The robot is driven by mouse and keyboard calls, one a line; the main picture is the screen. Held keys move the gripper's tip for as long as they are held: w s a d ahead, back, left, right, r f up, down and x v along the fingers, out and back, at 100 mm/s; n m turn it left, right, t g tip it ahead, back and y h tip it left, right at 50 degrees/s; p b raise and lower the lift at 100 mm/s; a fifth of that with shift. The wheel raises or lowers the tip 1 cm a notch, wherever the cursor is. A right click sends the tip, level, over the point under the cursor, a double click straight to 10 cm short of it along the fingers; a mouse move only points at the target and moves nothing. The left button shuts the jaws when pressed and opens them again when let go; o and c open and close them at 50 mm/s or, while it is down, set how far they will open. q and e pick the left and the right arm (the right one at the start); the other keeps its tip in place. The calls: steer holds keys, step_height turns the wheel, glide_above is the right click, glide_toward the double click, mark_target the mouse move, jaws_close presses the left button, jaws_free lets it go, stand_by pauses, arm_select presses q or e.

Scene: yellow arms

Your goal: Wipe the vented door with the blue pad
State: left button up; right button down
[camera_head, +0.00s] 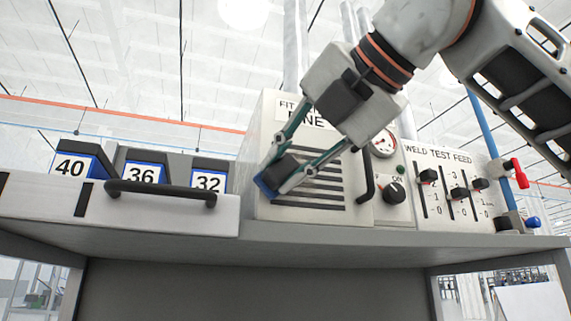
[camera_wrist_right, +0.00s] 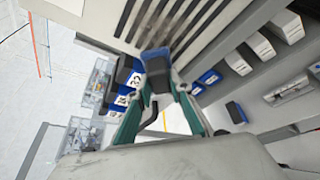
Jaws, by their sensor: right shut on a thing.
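The vented door (camera_head: 325,207) is a cream panel with several dark horizontal slots, on the front of a box on the bench. It also shows at the top of the wrist view (camera_wrist_right: 185,25). My right gripper (camera_head: 279,180) reaches down from the upper right, in front of the door, and hides part of its slots. It is shut on the dark grey grip of the blue pad (camera_head: 264,188). The pad is at the door's lower left; I cannot tell whether it touches the surface. The pad also shows between the fingers in the wrist view (camera_wrist_right: 155,53). My left gripper is out of view.
A black door handle (camera_head: 367,178) stands out right of the slots. Further right are a dark knob (camera_head: 394,193), sliders (camera_head: 458,193) and a red valve (camera_head: 520,172). Left are numbered bins (camera_head: 143,172) and a drawer with a black bar handle (camera_head: 160,190).

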steer(key=shift+w+a, duration=0.1)
steer(key=shift+w, duration=0.25)
steer(key=shift+w+a, duration=0.15)
steer(key=shift+w, duration=0.25)
stand_by(0.4)
